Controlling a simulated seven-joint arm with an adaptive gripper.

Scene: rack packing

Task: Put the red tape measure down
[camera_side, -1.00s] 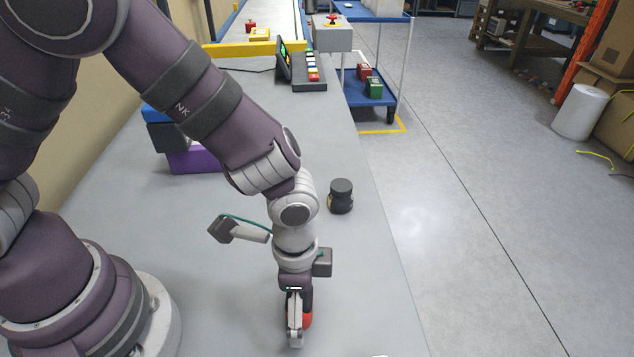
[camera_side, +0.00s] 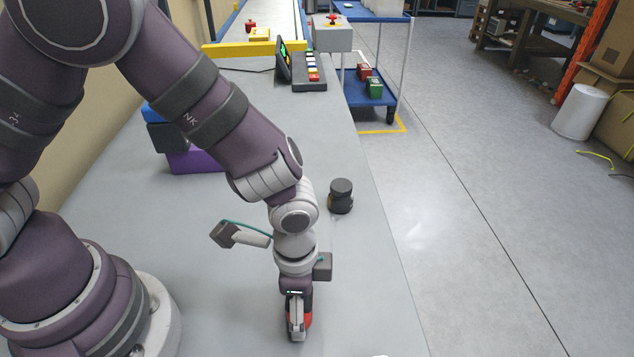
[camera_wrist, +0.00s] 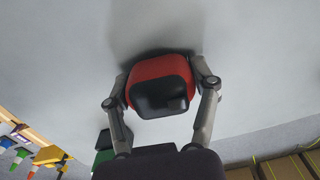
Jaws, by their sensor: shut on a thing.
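The red tape measure (camera_wrist: 160,68) has a black face and sits between the two fingers of my gripper (camera_wrist: 160,92) in the wrist view. Both fingers touch its sides. In the side view my gripper (camera_side: 298,325) points down at the near part of the grey table, and a red edge of the tape measure (camera_side: 309,320) shows beside the finger. The rest of it is hidden behind the finger. It is low, close to the table top; I cannot tell if it touches.
A small black round object (camera_side: 341,197) stands on the table (camera_side: 350,280) beyond my gripper. Purple (camera_side: 195,161) and blue boxes lie at the back left. A button panel (camera_side: 309,76) is further back. The table around my gripper is clear; its right edge is near.

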